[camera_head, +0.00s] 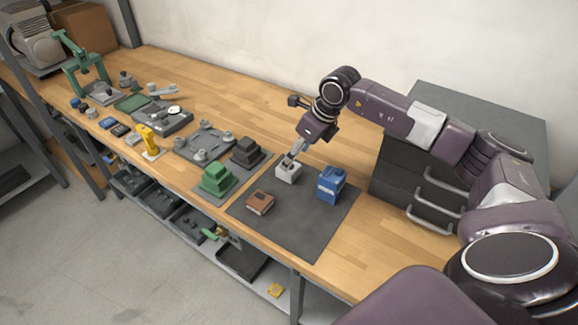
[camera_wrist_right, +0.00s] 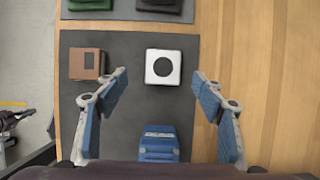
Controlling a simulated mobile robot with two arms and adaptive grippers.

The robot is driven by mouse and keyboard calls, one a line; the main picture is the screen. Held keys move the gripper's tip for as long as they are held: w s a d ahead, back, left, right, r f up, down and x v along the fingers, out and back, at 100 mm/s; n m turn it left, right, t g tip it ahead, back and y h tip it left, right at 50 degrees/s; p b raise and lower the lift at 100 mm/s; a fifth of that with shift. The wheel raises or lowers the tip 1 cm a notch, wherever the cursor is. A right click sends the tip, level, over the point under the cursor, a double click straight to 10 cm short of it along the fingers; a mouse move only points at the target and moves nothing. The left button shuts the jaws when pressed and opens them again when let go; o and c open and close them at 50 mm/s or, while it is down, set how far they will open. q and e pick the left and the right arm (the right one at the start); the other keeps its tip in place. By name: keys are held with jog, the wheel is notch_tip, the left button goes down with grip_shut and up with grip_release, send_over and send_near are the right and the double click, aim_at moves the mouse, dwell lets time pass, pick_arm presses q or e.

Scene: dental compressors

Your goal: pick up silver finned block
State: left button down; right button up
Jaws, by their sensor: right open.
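A small silver-white block (camera_head: 288,173) sits on the dark mat at the back edge of its open area. In the right wrist view the silver block (camera_wrist_right: 163,67) shows a square top with a dark round hole; fins cannot be made out. My right gripper (camera_head: 291,158) is above the silver block and partly hides its top. In the wrist view the right gripper's fingers (camera_wrist_right: 160,88) are spread wide and empty, with the block between and slightly beyond the fingertips. My left gripper is not in view.
On the same mat (camera_head: 300,226) are a brown block (camera_head: 260,202) and a blue block (camera_head: 331,184). Green (camera_head: 217,180) and black (camera_head: 247,152) stepped blocks stand to the left. A grey drawer cabinet (camera_head: 400,185) is at the right. The mat's front part is clear.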

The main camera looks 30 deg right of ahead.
aim_at(289, 171)
jog(key=shift+d+f, duration=0.2)
jog(key=shift+f, duration=0.1)
jog(key=p+x, duration=0.3)
jog(key=x, duration=0.3)
jog(key=shift+w+f, duration=0.1)
jog(key=shift+w, duration=0.15)
jog(key=shift+w+a+f, duration=0.1)
jog(key=shift+f, duration=0.2)
jog(key=shift+c, duration=0.5)
jog(key=c, duration=1.3)
